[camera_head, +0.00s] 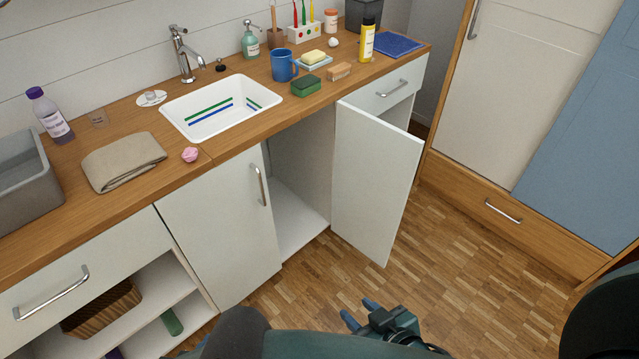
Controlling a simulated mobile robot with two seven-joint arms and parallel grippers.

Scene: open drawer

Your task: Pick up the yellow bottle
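The yellow bottle (367,45) stands upright on the wooden counter toward its right end. It has a black cap and a pale label. My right gripper (358,311) is low at the bottom of the view, over the floor and well away from the bottle. Its two blue fingertips are apart with nothing between them.
A blue cloth (398,45) lies right of the bottle, and a brush (339,71) and blue mug (284,65) are to its left. An open cabinet door (375,185) juts out below the counter. A white sink (221,108) is further left. The parquet floor (450,260) is clear.

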